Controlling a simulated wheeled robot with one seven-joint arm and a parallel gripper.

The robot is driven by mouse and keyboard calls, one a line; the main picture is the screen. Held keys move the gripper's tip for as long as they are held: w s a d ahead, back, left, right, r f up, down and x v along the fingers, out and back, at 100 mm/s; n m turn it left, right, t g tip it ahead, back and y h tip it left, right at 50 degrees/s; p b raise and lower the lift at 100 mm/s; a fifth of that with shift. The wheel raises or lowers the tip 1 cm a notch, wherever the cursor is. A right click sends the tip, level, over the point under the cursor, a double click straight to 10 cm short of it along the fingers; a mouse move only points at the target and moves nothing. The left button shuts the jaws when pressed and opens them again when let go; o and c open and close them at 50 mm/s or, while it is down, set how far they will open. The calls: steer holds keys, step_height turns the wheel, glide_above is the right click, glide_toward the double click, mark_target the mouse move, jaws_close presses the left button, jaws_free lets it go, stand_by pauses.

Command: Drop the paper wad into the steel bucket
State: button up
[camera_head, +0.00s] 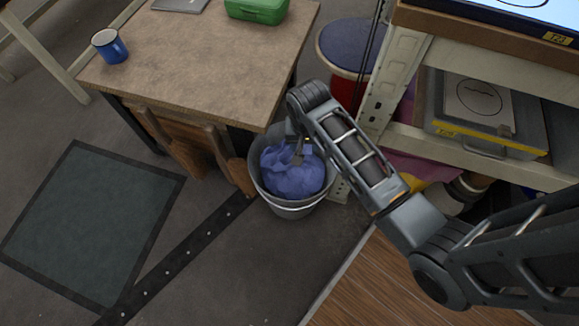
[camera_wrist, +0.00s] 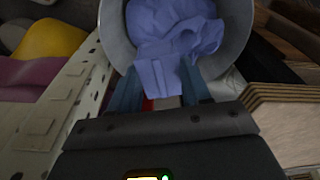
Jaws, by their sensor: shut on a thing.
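The paper wad (camera_head: 290,177) is crumpled blue paper. In the head view it shows inside the rim of the steel bucket (camera_head: 293,210), which stands upright on the floor beside the table. My gripper (camera_head: 298,158) is over the bucket's mouth, pointing down. In the wrist view my gripper (camera_wrist: 160,88) is shut on the near edge of the paper wad (camera_wrist: 172,28), between its two fingers. The grey wall of the steel bucket (camera_wrist: 236,38) curves around the wad there. I cannot tell whether the wad rests on the bucket's bottom.
A table (camera_head: 190,60) with a blue mug (camera_head: 110,46) and a green box (camera_head: 257,10) stands left of the bucket. A metal shelf (camera_head: 480,150) is close on the right, with a blue-topped stool (camera_head: 345,48) behind. Open floor and a dark mat (camera_head: 85,220) lie left.

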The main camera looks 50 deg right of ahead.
steer(key=shift+f+b, duration=2.75)
steer(key=o, duration=1.2)
steer(key=shift+r, duration=0.1)
steer(key=r+p, duration=0.1)
steer(key=r, duration=0.1)
steer(key=r+p, duration=0.1)
steer(key=r, duration=0.4)
steer(key=shift+s+a+r+p, duration=0.3)
steer(key=shift+a+r+p, duration=0.05)
steer(key=shift+a+p, duration=0.05)
